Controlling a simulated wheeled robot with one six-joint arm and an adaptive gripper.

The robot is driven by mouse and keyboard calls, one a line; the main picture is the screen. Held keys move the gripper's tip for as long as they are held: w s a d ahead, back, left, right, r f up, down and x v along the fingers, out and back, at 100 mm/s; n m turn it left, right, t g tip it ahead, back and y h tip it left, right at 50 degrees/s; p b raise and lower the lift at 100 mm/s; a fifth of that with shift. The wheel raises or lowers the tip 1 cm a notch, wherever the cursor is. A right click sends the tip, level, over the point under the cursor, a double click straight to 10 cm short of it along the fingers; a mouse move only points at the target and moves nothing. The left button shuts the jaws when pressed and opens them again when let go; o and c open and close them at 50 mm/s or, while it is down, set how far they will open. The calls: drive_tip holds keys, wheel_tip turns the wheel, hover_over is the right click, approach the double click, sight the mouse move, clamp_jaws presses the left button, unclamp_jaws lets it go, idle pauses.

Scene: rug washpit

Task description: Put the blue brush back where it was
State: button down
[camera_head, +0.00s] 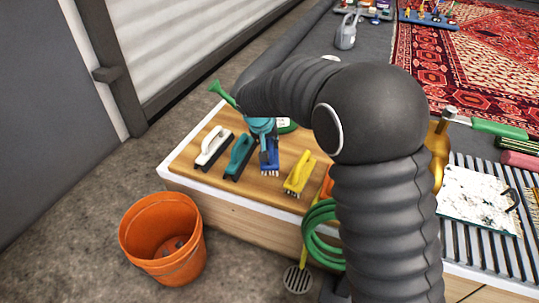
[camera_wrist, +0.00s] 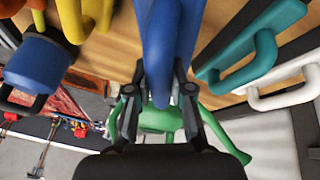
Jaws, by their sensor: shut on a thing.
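The blue brush (camera_head: 269,162) is in my gripper, bristles down, over the wooden top (camera_head: 187,157) between the teal brush (camera_head: 238,158) and the yellow brush (camera_head: 299,175). I cannot tell whether its bristles touch the wood. In the wrist view my gripper (camera_wrist: 163,88) is shut on the blue brush's handle (camera_wrist: 168,45), one finger on each side. My gripper's fingers are mostly hidden in the head view. The white brush (camera_head: 213,148) lies to the left of the teal one.
An orange bucket (camera_head: 160,262) stands on the floor in front. A green hose coil (camera_head: 322,238) hangs at the front edge. A green object (camera_head: 221,93) is behind the brushes. Patterned rug (camera_head: 470,60) and a slatted grate lie to the right.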

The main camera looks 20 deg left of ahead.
drive_tip(key=shift+f+b, duration=0.35)
drive_tip(key=shift+f, duration=2)
drive_tip(key=shift+f, duration=0.2)
drive_tip(key=c, duration=1)
unclamp_jaws()
drive_tip(key=shift+c, duration=0.2)
drive_tip(key=shift+s+r, duration=0.1)
drive_tip(key=shift+r, duration=0.45)
drive_tip(key=p+v, duration=0.1)
drive_tip(key=v, duration=1)
drive_tip(key=shift+s, duration=0.1)
